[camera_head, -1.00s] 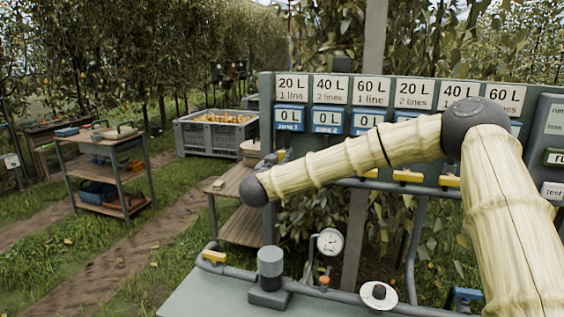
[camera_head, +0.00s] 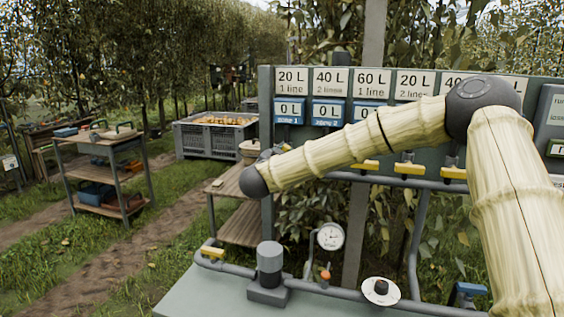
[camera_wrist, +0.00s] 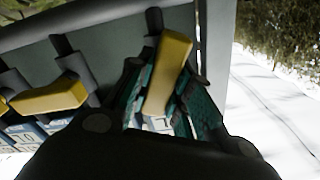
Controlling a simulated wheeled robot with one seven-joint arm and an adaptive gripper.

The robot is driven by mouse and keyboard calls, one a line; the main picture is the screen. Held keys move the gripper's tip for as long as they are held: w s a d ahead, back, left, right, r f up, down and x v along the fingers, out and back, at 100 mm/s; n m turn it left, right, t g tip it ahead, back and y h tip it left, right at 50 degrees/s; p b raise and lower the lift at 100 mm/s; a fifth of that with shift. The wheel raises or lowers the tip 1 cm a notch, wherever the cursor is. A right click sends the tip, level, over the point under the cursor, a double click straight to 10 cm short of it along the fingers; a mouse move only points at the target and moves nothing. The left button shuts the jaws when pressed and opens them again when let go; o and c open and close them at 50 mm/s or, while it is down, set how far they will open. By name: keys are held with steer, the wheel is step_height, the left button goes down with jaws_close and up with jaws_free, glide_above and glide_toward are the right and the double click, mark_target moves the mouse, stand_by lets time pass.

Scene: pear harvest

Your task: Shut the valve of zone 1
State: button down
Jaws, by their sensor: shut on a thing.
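In the wrist view a yellow valve handle (camera_wrist: 174,62) stands steeply between the teal pads of my gripper (camera_wrist: 169,88), which is shut on it. It is the handle nearest the panel's edge, which fits zone 1. The neighbouring yellow handle (camera_wrist: 48,97) lies nearly level, at a clear angle to the held one. In the head view the zone 1 tag (camera_head: 289,112) reads 0 L, under a plate marked 20 L, 1 line. There my forearm and wrist hide most of my gripper and the zone 1 valve.
More yellow handles (camera_head: 408,168) sit along the panel pipe (camera_head: 400,182) to the right. A wooden shelf (camera_head: 228,183) stands close to the panel's left; a crate of pears (camera_head: 213,142) is behind.

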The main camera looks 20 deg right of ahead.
steer(key=m+b, duration=0.1)
steer(key=m, duration=0.1)
steer(key=m+b, duration=0.1)
steer(key=b, duration=0.1)
steer(key=shift+d+f+m, duration=0.15)
steer(key=shift+f+m, duration=0.2)
steer(key=shift+m, duration=0.05)
steer(key=m+b, duration=0.3)
steer(key=b, duration=0.1)
steer(key=shift+s+f+m, duration=0.1)
steer(key=shift+f+m, duration=0.05)
steer(key=shift+m, duration=0.15)
steer(key=m+b, duration=0.4)
steer(key=m, duration=0.1)
steer(key=shift+b, duration=0.4)
steer(key=c, duration=1.3)
jaws_free()
steer(key=shift+s+d, duration=0.1)
steer(key=shift+d, duration=0.05)
steer(key=shift+s+a, duration=0.2)
steer(key=shift+a, duration=0.05)
steer(key=v, duration=1.1)
steer(key=shift+s+a, duration=0.1)
steer(key=shift+s, duration=0.05)
